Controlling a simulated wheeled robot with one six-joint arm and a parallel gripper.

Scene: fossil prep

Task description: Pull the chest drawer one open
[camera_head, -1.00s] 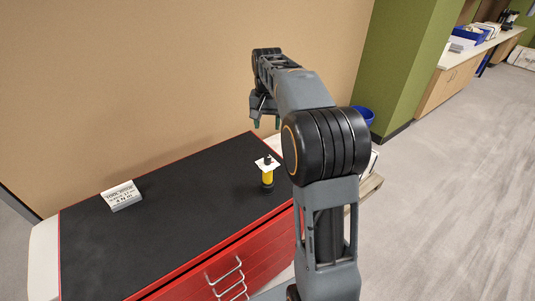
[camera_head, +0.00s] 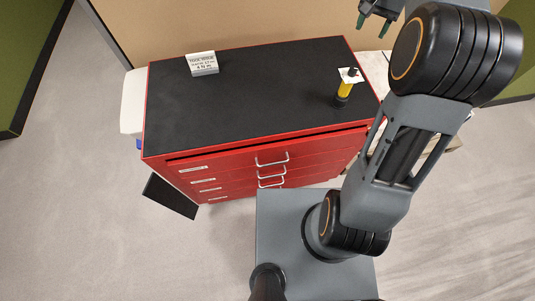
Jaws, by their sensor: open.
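The red tool chest (camera_head: 215,163) stands ahead of my base with its drawer front facing me. Its top drawer (camera_head: 225,161) has a silver bar handle (camera_head: 272,160) and a white label at left. More drawers with similar handles sit below it. I cannot tell for sure whether any drawer stands out from the chest. My gripper (camera_head: 372,20) is open and empty, high at the top edge of the picture, behind and to the right of the chest handles. It is apart from the chest and partly cut off.
A dark flat panel (camera_head: 170,196) is at the chest's lower left. The floor at left is clear.

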